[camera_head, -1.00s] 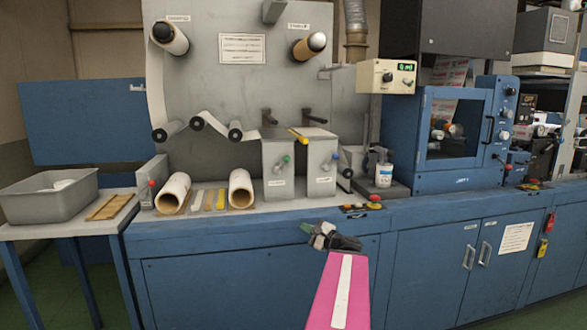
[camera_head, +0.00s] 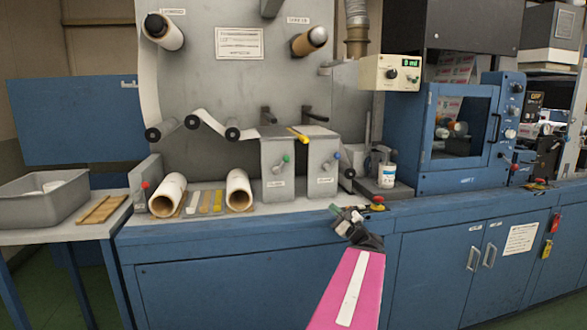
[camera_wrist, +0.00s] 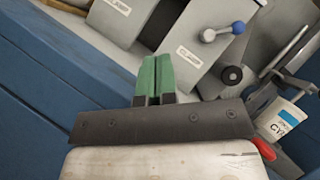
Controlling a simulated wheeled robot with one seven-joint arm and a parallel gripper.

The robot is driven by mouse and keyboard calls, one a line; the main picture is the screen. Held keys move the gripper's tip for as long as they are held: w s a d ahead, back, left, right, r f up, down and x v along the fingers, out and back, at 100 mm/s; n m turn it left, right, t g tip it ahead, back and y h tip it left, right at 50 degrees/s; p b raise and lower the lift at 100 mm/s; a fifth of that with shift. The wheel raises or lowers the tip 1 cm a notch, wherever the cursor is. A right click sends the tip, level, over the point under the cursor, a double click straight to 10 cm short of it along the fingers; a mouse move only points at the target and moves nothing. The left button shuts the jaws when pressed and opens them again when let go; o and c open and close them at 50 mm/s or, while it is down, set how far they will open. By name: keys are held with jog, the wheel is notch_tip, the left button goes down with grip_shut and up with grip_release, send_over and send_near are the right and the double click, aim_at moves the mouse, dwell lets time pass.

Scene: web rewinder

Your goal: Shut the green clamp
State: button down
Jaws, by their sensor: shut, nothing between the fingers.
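The green clamp's lever ends in a green ball (camera_head: 286,158) on the front of the left of two grey boxes (camera_head: 277,166) in the head view. The lever points up and to the right. In the wrist view the left box's labelled front (camera_wrist: 118,18) shows at the top, with the green ball out of frame. My gripper (camera_head: 335,209) is in front of the bench edge, below and right of the green ball and apart from it. Its green fingers (camera_wrist: 155,72) are shut together and empty.
A blue-ball lever (camera_head: 337,156) sits on the right grey box (camera_head: 322,172) and shows in the wrist view (camera_wrist: 238,27). A red button (camera_head: 378,200) and a white bottle (camera_head: 387,175) stand to the right. Paper rolls (camera_head: 239,190) lie left of the boxes.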

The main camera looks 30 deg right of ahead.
jog(key=shift+w, duration=0.1)
send_near(282, 164)
jog(key=w+d, duration=0.4)
jog(key=w, duration=0.1)
jog(key=shift+w+d+r, duration=0.1)
jog(key=shift+d+r, duration=0.1)
jog(key=shift+d, duration=0.05)
jog(key=shift+w+a+r, duration=0.2)
jog(key=shift+a+r, duration=0.45)
jog(key=shift+r, duration=0.05)
jog(key=shift+w+a+r, duration=0.25)
jog(key=shift+a+r, duration=0.35)
jog(key=shift+r, duration=0.1)
